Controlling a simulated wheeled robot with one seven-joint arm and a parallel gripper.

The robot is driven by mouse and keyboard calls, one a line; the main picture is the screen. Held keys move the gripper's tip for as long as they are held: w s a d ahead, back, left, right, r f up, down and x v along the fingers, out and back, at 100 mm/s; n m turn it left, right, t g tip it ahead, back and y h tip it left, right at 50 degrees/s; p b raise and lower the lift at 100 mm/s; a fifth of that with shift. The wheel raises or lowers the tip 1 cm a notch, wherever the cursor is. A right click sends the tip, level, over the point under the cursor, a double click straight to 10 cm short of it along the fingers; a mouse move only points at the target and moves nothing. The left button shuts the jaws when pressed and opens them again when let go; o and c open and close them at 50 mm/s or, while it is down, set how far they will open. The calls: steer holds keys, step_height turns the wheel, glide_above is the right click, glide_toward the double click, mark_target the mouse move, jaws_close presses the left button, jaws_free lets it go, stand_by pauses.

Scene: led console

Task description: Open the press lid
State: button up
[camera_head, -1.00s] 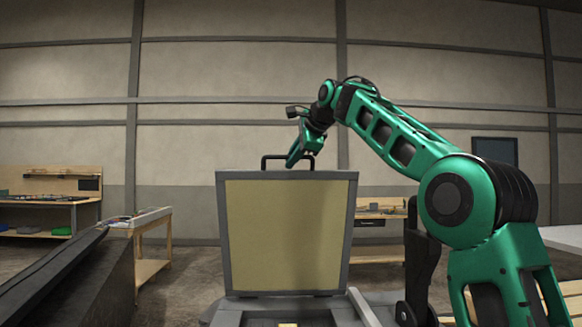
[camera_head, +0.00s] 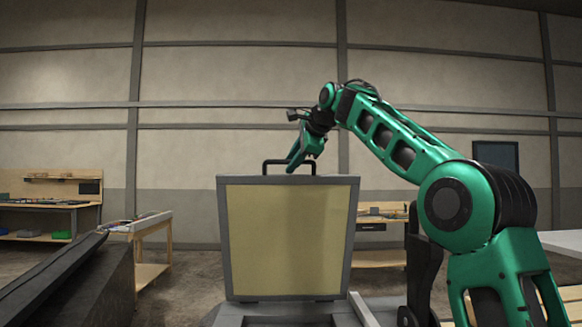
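The press lid (camera_head: 285,240) stands raised, close to upright, in the middle of the view. It is a grey-framed panel with a yellowish inner face turned towards me. A dark handle (camera_head: 289,162) sits on its top edge. My gripper (camera_head: 293,167) is at the left part of this handle, its fingers pointing down. Whether the fingers close around the bar or only touch it is too small to tell. The press base (camera_head: 340,312) shows only in part at the bottom edge, below the lid.
A dark sloping surface (camera_head: 60,270) lies at the left front. Wooden benches (camera_head: 150,245) stand behind it, and another bench (camera_head: 380,245) is behind the lid to the right. A light tabletop (camera_head: 562,242) is at the far right.

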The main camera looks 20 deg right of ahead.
steer(key=v, duration=1)
steer(key=shift+r, duration=0.25)
steer(key=shift+s, duration=0.15)
